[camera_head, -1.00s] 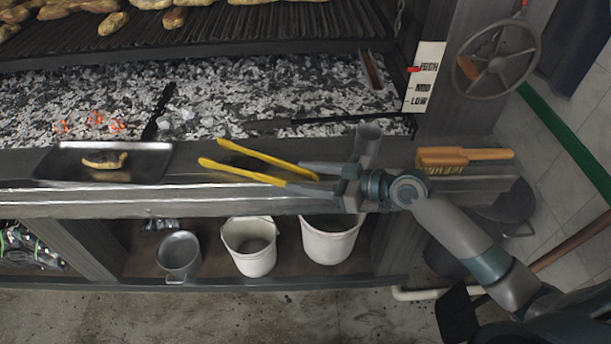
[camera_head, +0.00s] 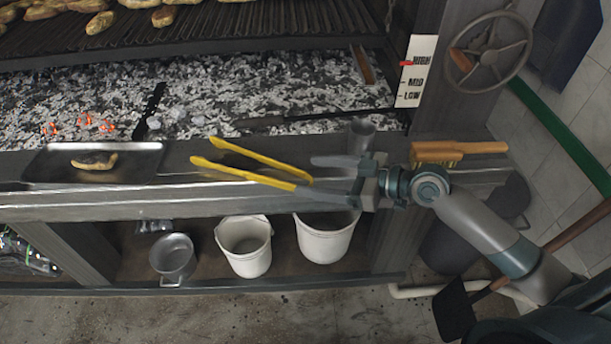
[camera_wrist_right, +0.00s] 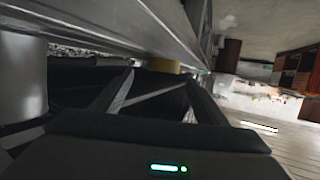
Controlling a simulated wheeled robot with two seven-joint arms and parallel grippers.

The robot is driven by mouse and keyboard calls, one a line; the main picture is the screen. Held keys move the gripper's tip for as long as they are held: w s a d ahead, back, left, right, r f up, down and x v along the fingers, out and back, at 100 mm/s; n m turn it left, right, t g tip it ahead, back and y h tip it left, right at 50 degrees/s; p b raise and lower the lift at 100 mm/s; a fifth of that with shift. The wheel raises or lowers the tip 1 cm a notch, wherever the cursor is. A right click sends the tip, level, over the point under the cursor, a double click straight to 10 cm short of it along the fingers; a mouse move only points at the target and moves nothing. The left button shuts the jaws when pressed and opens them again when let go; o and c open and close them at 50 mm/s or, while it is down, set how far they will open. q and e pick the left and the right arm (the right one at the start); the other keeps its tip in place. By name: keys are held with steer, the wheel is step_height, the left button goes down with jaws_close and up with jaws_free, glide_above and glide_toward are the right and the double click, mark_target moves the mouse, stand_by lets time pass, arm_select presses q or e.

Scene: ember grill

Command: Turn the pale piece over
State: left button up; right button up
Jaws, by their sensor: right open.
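Several pale tan pieces (camera_head: 97,25) lie on the grill rack at the top left of the head view; I cannot tell which is the pale piece. A browned, curved piece (camera_head: 95,162) lies on a dark tray (camera_head: 47,170) on the ledge. Yellow tongs (camera_head: 243,171) lie on the ledge, arms spread toward the left. My right gripper (camera_head: 305,176) is open, its fingers either side of the tongs' closed right end and apparently not closed on it. A yellow end (camera_wrist_right: 163,65) shows beyond the fingers in the wrist view. My left gripper is not in view.
A metal cup (camera_head: 361,137) stands just behind my right gripper. A wooden-handled brush (camera_head: 465,148) lies to its right. Grey coals (camera_head: 260,95) fill the bed behind the ledge. Two white buckets (camera_head: 325,240) and a metal pot (camera_head: 173,257) stand on the shelf below.

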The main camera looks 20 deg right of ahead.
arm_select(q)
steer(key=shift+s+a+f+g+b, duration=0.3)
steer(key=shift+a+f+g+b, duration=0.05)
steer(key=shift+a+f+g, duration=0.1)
arm_select(e)
steer(key=shift+v, duration=1.45)
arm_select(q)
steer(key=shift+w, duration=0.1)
arm_select(e)
steer(key=shift+c, duration=1.2)
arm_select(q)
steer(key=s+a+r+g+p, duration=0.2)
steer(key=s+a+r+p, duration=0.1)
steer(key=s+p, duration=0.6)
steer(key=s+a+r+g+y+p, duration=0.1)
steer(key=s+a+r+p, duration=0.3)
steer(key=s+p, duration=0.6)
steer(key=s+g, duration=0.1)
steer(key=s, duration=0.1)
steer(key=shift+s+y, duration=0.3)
arm_select(e)
steer(key=r+g+h, duration=0.2)
steer(key=r, duration=0.1)
steer(key=shift+a, duration=0.35)
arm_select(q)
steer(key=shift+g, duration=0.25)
